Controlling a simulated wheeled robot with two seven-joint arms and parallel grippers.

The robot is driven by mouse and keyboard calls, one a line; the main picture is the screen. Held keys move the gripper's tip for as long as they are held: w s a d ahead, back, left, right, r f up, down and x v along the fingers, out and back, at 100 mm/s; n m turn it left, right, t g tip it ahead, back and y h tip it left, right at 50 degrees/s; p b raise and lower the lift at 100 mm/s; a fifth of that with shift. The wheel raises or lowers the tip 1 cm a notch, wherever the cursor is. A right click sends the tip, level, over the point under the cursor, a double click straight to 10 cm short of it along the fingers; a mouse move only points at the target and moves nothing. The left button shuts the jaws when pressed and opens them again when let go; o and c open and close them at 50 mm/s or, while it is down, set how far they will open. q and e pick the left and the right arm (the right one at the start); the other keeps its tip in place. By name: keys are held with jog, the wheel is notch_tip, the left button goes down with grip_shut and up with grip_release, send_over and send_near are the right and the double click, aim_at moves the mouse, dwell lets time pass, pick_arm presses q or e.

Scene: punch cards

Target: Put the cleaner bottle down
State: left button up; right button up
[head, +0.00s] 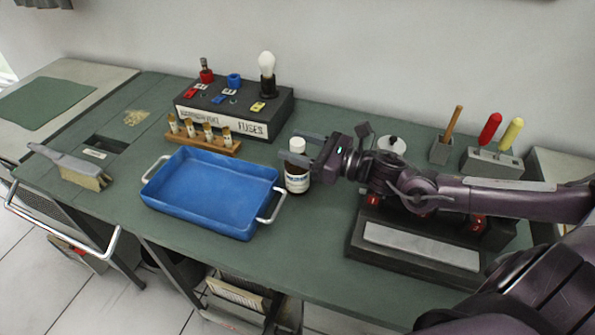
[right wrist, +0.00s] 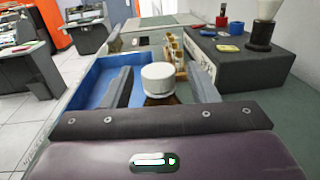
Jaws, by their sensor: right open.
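The cleaner bottle (head: 297,181), brown with a white label and white cap, stands upright on the green bench top, just right of the blue tray (head: 208,191). My right gripper (head: 294,148) is open at the height of the bottle's top. In the right wrist view the white cap (right wrist: 158,78) sits between the two spread fingers, with a visible gap on each side. The lower bottle is hidden there by the gripper body. My left gripper is not in view.
Behind the bottle are a wooden rack of fuses (head: 203,135) and a dark fuse box (head: 238,112) with a bulb. A brush (head: 78,170) lies at left. A dark block with a pale plate (head: 420,246) is at right. Bench space in front of the bottle is clear.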

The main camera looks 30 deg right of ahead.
jog(key=shift+x, duration=1.15)
grip_shut()
